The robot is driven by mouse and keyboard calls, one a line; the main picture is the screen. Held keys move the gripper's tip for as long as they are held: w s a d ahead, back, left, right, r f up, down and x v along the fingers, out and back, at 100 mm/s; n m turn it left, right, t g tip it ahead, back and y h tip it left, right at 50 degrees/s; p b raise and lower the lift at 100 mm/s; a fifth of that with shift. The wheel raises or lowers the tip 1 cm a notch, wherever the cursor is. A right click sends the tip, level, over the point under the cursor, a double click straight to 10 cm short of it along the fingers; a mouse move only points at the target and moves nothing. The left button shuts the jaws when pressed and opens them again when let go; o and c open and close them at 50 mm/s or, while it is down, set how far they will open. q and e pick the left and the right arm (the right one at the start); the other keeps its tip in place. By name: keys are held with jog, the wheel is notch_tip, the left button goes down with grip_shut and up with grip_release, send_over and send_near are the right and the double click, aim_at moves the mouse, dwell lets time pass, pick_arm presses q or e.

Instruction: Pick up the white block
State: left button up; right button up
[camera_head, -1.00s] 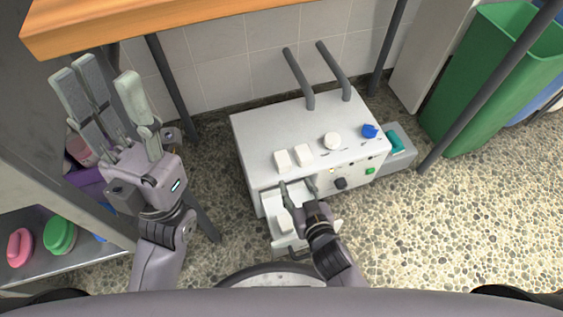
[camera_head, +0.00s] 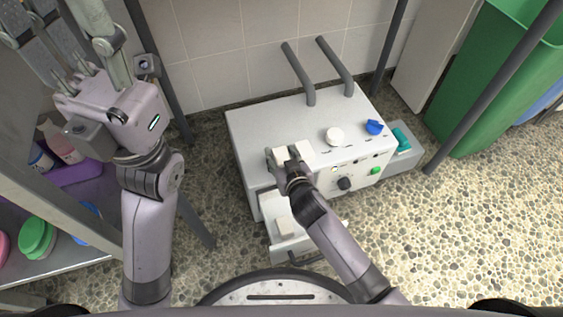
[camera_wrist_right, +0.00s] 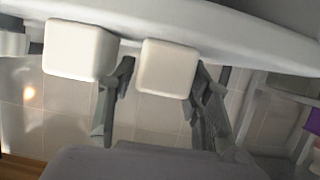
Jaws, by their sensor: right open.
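Two small white blocks stand side by side on top of a white machine: a left one (camera_head: 280,153) and a right one (camera_head: 304,149). A third white block (camera_head: 284,227) lies in the machine's pulled-out drawer (camera_head: 302,241). My right gripper (camera_head: 281,158) is open at the left block, with a finger on either side. In the right wrist view, this block (camera_wrist_right: 167,67) shows between my fingertips (camera_wrist_right: 158,95), and the other block (camera_wrist_right: 78,49) is to the left, outside them. Contact cannot be told. My left gripper (camera_head: 72,48) is raised at the left, fingers spread, apparently empty.
The machine's top (camera_head: 262,123) also carries a white knob (camera_head: 334,136), a blue knob (camera_head: 374,127) and two grey upright bars (camera_head: 299,75). A shelf (camera_head: 70,262) stands left. A green bin (camera_head: 490,85) stands right. Pebbled floor is clear at right.

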jog(key=shift+w+a, duration=0.1)
jog(key=shift+w, duration=0.15)
jog(key=shift+c, duration=0.2)
grip_shut()
jog(key=shift+r, duration=0.1)
